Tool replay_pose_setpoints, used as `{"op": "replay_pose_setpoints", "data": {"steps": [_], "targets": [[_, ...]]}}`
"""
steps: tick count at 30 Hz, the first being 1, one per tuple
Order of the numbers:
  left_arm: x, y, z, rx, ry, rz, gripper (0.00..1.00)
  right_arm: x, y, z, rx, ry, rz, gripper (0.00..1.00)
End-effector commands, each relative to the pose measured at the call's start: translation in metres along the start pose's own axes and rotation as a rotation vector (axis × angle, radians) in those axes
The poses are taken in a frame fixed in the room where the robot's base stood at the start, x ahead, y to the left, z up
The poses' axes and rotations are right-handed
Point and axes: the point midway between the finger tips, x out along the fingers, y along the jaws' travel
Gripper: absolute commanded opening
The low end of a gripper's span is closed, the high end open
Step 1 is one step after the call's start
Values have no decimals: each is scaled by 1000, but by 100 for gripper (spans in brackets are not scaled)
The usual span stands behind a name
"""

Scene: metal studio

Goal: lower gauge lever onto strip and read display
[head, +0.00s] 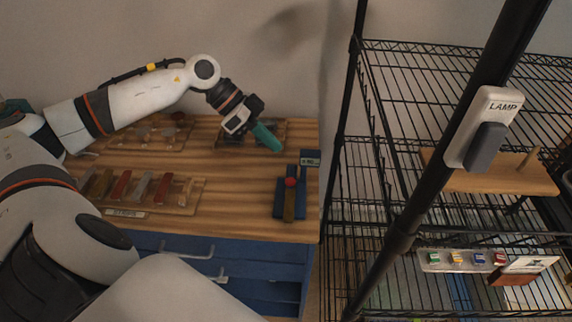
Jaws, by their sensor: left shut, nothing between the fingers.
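The gauge (280,200) is a blue device near the right end of the wooden bench top. It has a red knob (291,182), which seems to belong to its lever, and a small display (310,158) at its upper right; the reading is too small to make out. A narrow olive-brown strip (289,208) lies along the gauge, below the knob in the picture. Whether the lever touches the strip cannot be told. My left gripper (272,143) has teal fingers, shut and empty, above the back of the bench, up and left of the gauge and apart from it. My right gripper is out of view.
A wooden rack (188,207) of several coloured strips stands at the bench's front left. Trays (150,137) lie along the back. A black wire shelf stands right of the bench, with a LAMP switch box (487,128) on its post. Blue drawers are below; the bench centre is clear.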

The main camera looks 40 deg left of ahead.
Motion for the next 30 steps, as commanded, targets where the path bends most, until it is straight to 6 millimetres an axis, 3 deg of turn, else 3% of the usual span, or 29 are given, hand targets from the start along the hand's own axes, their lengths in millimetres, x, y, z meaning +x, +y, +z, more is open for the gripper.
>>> {"op": "replay_pose_setpoints", "data": {"steps": [6, 12, 30], "targets": [[46, -2, 3, 0, -4, -5, 0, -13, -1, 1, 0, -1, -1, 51], [66, -1, -20, -3, -1, -3, 0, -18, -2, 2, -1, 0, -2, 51], [74, -1, -28, -1, -1, -1, 0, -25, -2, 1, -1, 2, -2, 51]]}}
